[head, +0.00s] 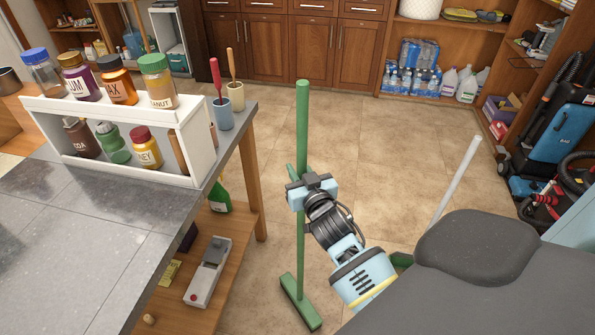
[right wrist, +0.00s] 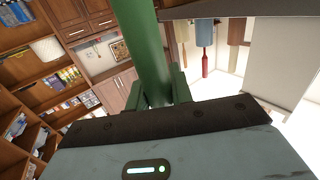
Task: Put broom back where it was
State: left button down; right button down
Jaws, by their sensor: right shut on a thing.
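The green broom (head: 302,130) stands nearly upright in the middle of the head view, with its green head (head: 300,303) low at or just above the floor; I cannot tell if it touches. My right gripper (head: 308,190) is shut around the pole, roughly at mid-height. In the right wrist view the green pole (right wrist: 146,50) rises between the fingers (right wrist: 157,92). My left gripper is not in view.
A grey-topped table (head: 90,235) with a white jar rack (head: 190,150) is left of the broom. A white pole (head: 456,182) stands at the right, its base partly hidden by my body. Water bottle packs (head: 410,82) and a blue vacuum (head: 562,118) are farther back. Tiled floor behind is clear.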

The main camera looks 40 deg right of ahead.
jog(key=shift+a, duration=0.1)
jog(key=c, duration=1.2)
grip_release()
jog(key=shift+c, duration=0.2)
jog(key=shift+s+r, duration=0.15)
jog(key=v, duration=1.2)
